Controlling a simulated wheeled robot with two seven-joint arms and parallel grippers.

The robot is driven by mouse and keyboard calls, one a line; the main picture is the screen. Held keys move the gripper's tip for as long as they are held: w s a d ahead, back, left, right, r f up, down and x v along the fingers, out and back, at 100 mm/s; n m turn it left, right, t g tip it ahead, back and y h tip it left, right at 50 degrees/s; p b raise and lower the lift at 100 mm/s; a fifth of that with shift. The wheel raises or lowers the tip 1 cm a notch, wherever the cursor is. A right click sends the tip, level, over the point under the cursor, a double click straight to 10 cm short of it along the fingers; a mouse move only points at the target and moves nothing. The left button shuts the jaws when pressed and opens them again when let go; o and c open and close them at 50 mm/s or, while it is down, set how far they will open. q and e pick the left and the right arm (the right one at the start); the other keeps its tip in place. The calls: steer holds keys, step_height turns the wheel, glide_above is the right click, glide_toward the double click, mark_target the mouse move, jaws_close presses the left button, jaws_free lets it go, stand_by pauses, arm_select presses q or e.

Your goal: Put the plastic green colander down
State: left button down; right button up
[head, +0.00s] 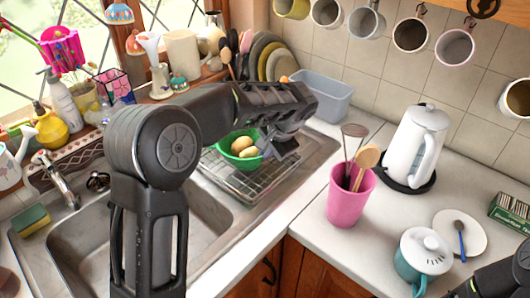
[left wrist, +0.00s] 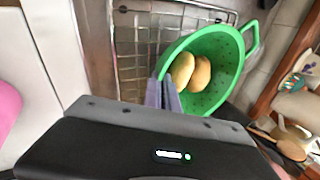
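The green colander (head: 226,143) holds two tan, potato-like items (head: 243,146) and is over the wire rack on the sink's drainer. Whether it touches the rack is not clear. It also shows in the left wrist view (left wrist: 222,92), with its loop handle at the upper right. My left gripper (head: 272,150) is at the colander's right side in the head view. In the left wrist view its fingers (left wrist: 165,96) are close together on the colander's rim, shut on it. Part of my right arm's dark end (head: 505,278) shows at the lower right; its fingers cannot be made out.
The wire rack (head: 240,183) lies beside the sink basin (head: 95,245). A grey-blue tub (head: 322,98) and stacked plates (head: 265,55) stand behind. A pink utensil pot (head: 350,203), white kettle (head: 415,145) and teal lidded mug (head: 422,258) stand on the right counter.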

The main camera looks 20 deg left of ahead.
arm_select(q)
steer(key=shift+f, duration=0.15)
steer(key=c, duration=1.7)
jaws_free()
steer(key=shift+r, duration=0.2)
steer(key=v, duration=1.2)
